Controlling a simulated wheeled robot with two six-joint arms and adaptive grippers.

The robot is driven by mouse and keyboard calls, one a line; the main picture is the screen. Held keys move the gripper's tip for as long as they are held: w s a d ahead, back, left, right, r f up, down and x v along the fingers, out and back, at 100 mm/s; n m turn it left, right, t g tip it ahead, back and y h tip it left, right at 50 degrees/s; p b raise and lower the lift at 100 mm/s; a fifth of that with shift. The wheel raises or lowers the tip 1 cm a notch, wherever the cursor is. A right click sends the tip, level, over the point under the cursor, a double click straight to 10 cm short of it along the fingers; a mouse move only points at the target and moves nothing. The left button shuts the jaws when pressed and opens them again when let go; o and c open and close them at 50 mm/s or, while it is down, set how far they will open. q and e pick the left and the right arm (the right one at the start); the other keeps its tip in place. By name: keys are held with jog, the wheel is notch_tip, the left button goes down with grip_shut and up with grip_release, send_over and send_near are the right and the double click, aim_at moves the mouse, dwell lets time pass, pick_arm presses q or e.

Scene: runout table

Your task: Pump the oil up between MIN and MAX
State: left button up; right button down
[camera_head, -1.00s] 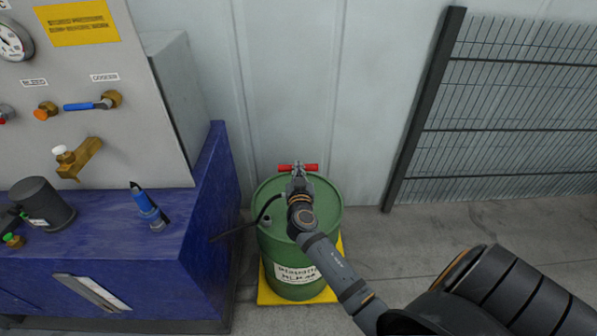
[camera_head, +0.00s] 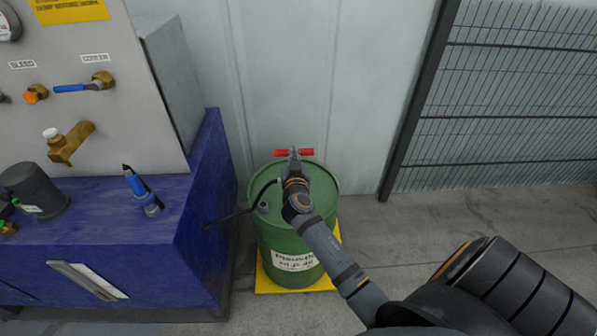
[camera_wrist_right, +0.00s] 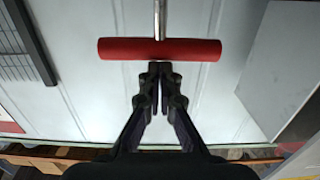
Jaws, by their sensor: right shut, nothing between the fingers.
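The pump's red T-handle (camera_head: 308,152) rises above the drum's far part. My right gripper (camera_head: 294,157) is over the drum lid, right at the handle. In the right wrist view, the red handle (camera_wrist_right: 195,50) lies crosswise on a metal rod (camera_wrist_right: 160,18). The closed fingertips (camera_wrist_right: 160,68) are just at the bar's near edge, below its middle, not around it. Whether they touch it I cannot tell. My left gripper is not in view. No oil level or MIN and MAX marks show.
A blue bench (camera_head: 100,215) with a grey panel (camera_head: 95,130) of valves and a gauge stands at the left. A blue tool (camera_head: 142,190) stands on it. A yellow pallet (camera_head: 265,285) is under the drum. A mesh fence (camera_head: 500,100) is right; the floor there is clear.

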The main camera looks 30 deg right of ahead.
pick_arm(q)
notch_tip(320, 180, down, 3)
jog(key=b, duration=0.3)
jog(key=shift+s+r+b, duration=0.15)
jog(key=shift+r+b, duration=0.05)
jog(key=shift+b, duration=0.1)
pick_arm(e)
jog(key=v, duration=1)
jog(key=shift+s+r, duration=0.25)
jog(key=shift+r, duration=0.15)
jog(key=shift+w, duration=0.1)
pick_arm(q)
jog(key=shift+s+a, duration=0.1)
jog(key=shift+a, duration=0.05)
pick_arm(e)
jog(key=shift+a, duration=0.1)
